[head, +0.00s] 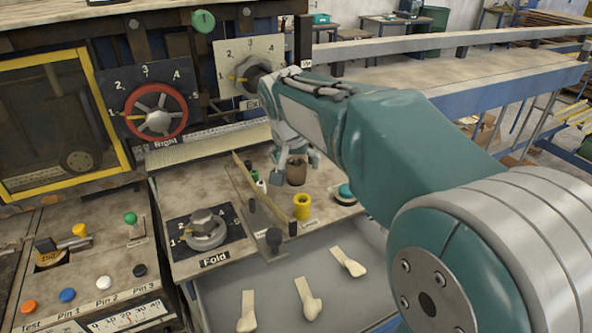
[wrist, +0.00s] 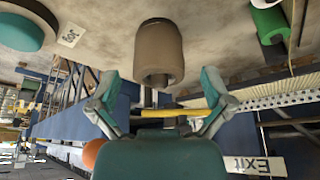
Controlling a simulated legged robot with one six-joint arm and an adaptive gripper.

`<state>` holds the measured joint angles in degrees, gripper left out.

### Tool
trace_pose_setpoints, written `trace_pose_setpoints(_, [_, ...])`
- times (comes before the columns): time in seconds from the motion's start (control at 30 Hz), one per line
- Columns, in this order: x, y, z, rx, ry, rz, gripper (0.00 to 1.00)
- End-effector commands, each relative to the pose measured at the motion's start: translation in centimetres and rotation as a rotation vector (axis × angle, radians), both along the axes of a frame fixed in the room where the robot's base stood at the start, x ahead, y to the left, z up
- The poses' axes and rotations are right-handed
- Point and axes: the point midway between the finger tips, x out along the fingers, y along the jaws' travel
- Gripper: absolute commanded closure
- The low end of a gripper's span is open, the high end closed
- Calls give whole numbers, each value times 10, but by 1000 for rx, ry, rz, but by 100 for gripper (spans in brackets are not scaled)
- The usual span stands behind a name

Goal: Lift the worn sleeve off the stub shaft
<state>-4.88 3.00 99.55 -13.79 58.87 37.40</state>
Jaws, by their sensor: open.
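A brown, scuffed sleeve (head: 297,172), which looks like the worn one, stands on the machine top below my arm's end in the head view. In the wrist view the brown sleeve (wrist: 159,52) is at top centre, with its hollow end towards the camera. A grey shaft end shows inside it. My gripper (wrist: 160,76) is open, its two teal fingers spread to the left and right of the sleeve's near end. I see gaps between the fingers and the sleeve. In the head view my gripper (head: 289,166) is close beside the sleeve and partly hidden by the arm.
A yellow sleeve (head: 302,206) stands just in front of the brown one. A teal-topped knob (head: 345,192) is to the right. An upright plate (head: 257,190) and a green cylinder (wrist: 268,24) are nearby. A grey tray (head: 280,275) holds pale tools in front.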

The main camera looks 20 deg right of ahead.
Motion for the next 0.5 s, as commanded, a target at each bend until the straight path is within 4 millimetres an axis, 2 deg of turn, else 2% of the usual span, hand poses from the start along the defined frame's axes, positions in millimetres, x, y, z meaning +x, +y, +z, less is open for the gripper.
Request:
trace_pose_setpoints(0.27, [2,-2,-5,0,1,0,0])
trace_pose_setpoints(0.3, [2,-2,-5,0,1,0,9])
trace_pose_setpoints(0.33, [2,-2,-5,0,1,0,22])
trace_pose_setpoints(0.37, [2,-2,-5,0,1,0,36])
trace_pose_setpoints(0.4, [2,-2,-5,0,1,0,53])
trace_pose_setpoints(0.47, [2,-2,-5,0,1,0,80])
trace_pose_setpoints(0.5, [2,-1,-5,0,1,0,89])
